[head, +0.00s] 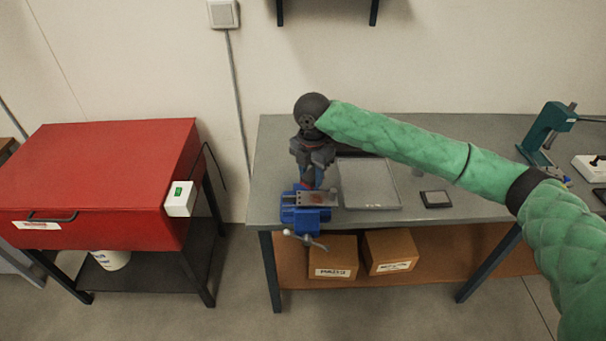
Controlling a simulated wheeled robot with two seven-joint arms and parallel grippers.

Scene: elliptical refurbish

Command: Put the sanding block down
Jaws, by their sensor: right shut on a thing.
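My right gripper (314,178) points down just above the blue vise (305,214) at the left front corner of the grey workbench (274,150). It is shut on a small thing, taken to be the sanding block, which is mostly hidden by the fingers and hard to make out. A bit of red shows by the fingers. A flat grey piece lies across the top of the vise, close under the gripper; I cannot tell whether the held thing touches it. My left gripper is not in view.
A shallow grey tray (368,184) lies right of the vise, with a small dark-framed pad (436,199) beyond it. A green press (548,132) stands at the bench's right. A red cabinet (105,165) stands left, across a gap. Cardboard boxes (334,257) sit on the lower shelf.

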